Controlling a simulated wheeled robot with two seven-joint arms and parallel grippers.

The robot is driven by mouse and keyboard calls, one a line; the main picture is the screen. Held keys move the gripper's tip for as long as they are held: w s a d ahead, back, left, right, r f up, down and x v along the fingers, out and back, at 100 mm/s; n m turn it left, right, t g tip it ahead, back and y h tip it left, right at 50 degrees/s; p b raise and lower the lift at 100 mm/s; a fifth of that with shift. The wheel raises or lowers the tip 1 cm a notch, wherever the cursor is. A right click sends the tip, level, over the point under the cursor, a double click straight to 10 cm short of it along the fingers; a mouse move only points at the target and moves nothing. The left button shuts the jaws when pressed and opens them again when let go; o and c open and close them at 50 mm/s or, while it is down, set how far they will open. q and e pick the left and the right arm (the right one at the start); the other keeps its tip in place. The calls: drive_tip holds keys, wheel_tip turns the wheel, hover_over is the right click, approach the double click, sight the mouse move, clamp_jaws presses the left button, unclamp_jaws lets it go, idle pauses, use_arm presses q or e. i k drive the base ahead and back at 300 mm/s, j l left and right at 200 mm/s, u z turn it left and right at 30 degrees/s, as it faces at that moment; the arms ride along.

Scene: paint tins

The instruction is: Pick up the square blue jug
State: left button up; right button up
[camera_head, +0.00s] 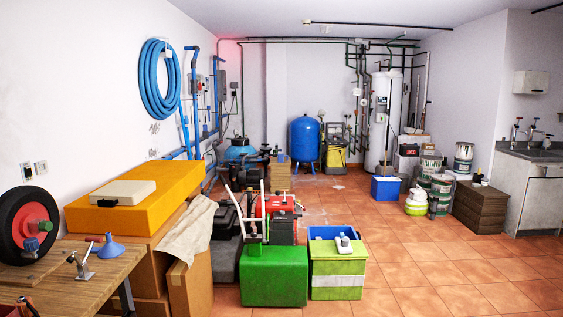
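A small blue item (281,158) sits on stacked brown boxes further back, too small to make out. Neither of my grippers shows in the head view.
A green box (274,278) and a lime-green crate (338,278) stand on the floor in front. A wooden workbench (60,290) with a blue funnel (108,248) is at left. Paint tins (440,190) stand at right. The tiled floor (440,270) at front right is clear.

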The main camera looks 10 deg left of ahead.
sight(280, 157)
drive_tip(key=i, duration=1.25)
drive_tip(key=i+z, duration=0.35)
drive_tip(key=i, duration=0.4)
drive_tip(key=i+j+z, duration=0.15)
drive_tip(key=i+z, duration=0.15)
drive_tip(key=i, duration=0.5)
drive_tip(key=i+j+z, duration=0.1)
drive_tip(key=i+z, duration=0.35)
drive_tip(key=i, duration=1.4)
drive_tip(key=i+u, duration=0.15)
drive_tip(key=i, duration=0.8)
drive_tip(key=i+l+u, duration=0.2)
drive_tip(key=i, duration=0.75)
drive_tip(key=i+j+u, duration=0.1)
drive_tip(key=i+u, duration=0.35)
drive_tip(key=i, duration=0.3)
drive_tip(key=i+l+u, duration=0.2)
drive_tip(key=i+u, duration=0.25)
drive_tip(key=i, duration=0.3)
drive_tip(key=i+u, duration=0.25)
drive_tip(key=i, duration=0.45)
drive_tip(key=i+l+u, duration=0.1)
drive_tip(key=i+u, duration=0.15)
drive_tip(key=i, duration=0.5)
drive_tip(key=i+u, duration=0.45)
drive_tip(key=i, duration=0.3)
drive_tip(key=i+l+u, duration=0.1)
drive_tip(key=i+u, duration=0.35)
drive_tip(key=i, duration=0.3)
